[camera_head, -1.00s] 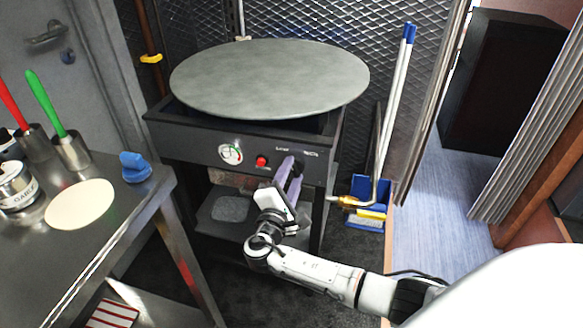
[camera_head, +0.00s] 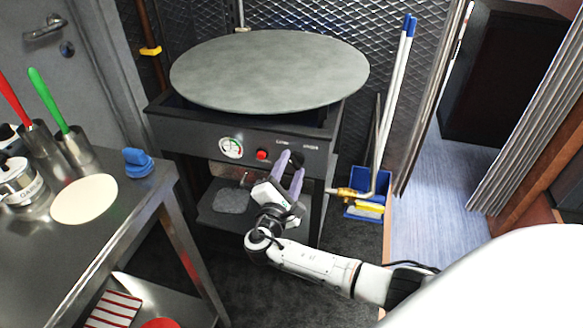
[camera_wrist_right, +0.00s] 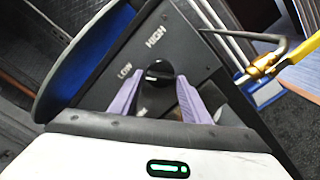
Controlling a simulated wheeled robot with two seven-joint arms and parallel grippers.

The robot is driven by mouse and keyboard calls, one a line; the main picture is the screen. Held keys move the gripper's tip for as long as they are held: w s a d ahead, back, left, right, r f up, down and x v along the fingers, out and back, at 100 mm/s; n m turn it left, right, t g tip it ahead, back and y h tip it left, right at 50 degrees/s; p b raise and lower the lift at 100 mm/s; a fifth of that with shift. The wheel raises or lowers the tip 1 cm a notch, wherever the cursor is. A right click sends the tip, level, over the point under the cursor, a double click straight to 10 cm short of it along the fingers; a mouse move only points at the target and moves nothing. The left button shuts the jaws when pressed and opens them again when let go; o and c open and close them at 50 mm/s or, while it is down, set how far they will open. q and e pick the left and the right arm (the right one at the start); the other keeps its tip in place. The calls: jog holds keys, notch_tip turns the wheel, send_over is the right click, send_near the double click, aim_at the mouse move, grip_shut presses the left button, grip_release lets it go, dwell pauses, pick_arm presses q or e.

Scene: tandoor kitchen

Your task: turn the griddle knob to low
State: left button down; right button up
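The griddle knob (camera_wrist_right: 158,74) is a black round dial on the dark front panel. Printed LOW and HIGH labels show beside it, and another label is partly hidden by a finger. Which label the knob points to is hard to tell. In the head view the knob (camera_head: 297,158) sits at the right of the griddle's panel, partly behind my fingers. My right gripper (camera_head: 291,166) is open, its purple fingers spread on either side of the knob and apart from it in the wrist view. My left gripper is not in view.
The round griddle plate (camera_head: 270,70) tops the stand. A red button (camera_head: 262,155) and a dial gauge (camera_head: 231,148) are left of the knob. A brass valve (camera_head: 345,193) juts out at the right. A steel table (camera_head: 110,225) stands at the left.

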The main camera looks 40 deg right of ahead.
jog(key=shift+o, duration=0.8)
jog(key=v, duration=1)
jog(key=shift+a, duration=0.15)
